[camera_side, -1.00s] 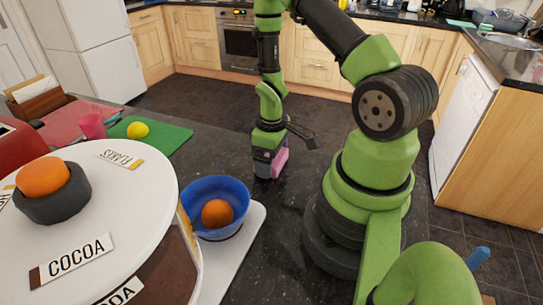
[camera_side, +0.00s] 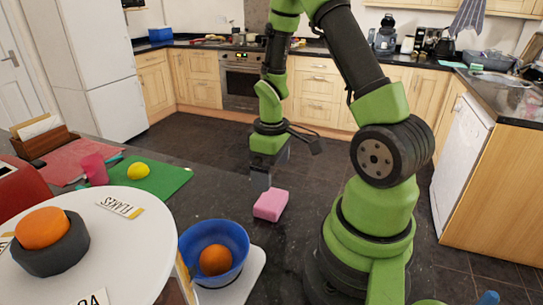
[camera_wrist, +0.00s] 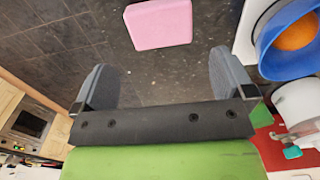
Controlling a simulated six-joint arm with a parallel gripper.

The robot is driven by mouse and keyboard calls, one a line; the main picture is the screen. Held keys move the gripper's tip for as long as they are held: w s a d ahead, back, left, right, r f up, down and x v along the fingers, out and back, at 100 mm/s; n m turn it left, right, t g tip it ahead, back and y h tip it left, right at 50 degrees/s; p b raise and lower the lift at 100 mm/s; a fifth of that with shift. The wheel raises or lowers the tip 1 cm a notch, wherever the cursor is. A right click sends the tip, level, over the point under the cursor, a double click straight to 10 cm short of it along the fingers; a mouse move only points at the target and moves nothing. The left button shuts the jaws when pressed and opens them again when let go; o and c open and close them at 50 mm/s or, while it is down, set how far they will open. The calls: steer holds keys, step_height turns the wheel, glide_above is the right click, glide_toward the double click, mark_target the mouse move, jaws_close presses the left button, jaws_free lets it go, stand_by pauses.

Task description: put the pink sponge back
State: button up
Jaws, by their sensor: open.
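The pink sponge (camera_side: 270,205) lies on the dark speckled worktop (camera_side: 225,192), right of and a little behind the blue bowl (camera_side: 238,240). It shows whole in the wrist view (camera_wrist: 159,24), ahead of the fingers and clear of them. My gripper (camera_side: 268,172) hangs just above and behind the sponge in the side view. In the wrist view my gripper (camera_wrist: 160,78) has its two grey fingers wide apart with nothing between them.
A round white-topped table (camera_side: 125,238) fills the lower left. A green mat (camera_side: 165,181) with a lemon (camera_side: 138,171) lies behind it. Worktop around the sponge is clear.

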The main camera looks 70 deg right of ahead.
steer(key=a+r+m+t, duration=0.1)
steer(key=a+r+t, duration=0.1)
steer(key=a+r, duration=0.35)
steer(key=a+r+m+t, duration=0.1)
steer(key=a+r, duration=0.1)
steer(key=r, duration=0.7)
steer(key=s+a+r+m+t+y, duration=0.2)
steer(key=s+a+r+t, duration=0.2)
steer(key=s+a+r, duration=0.2)
steer(key=shift+s+a+r, duration=0.2)
steer(key=shift+a+r, duration=0.45)
steer(key=shift+a, duration=0.15)
